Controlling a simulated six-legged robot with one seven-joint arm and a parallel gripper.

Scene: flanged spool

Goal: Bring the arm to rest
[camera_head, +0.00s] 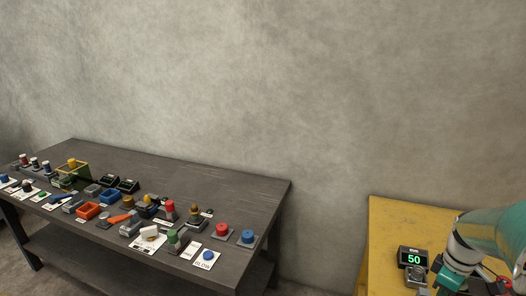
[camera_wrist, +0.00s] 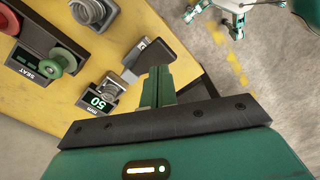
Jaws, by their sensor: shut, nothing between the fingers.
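My gripper shows in the wrist view (camera_wrist: 157,88) with its two green fingers together and nothing held between them. It is above the edge of a yellow table (camera_wrist: 45,112), beside a dark grey angled block (camera_wrist: 147,57); I cannot tell whether they touch. In the head view my arm comes in at the lower right, over the yellow table (camera_head: 393,222), and its fingertips are not clear there. A green flanged round part (camera_wrist: 58,63) sits by a display reading SEAT (camera_wrist: 35,68) at the left of the wrist view.
A display reading 50 (camera_head: 413,258) stands on the yellow table near my arm, with a metal fitting (camera_wrist: 112,86) beside it. Another metal part (camera_wrist: 90,12) is further off. A dark grey table (camera_head: 235,190) at left carries many small parts. Floor lies between the tables.

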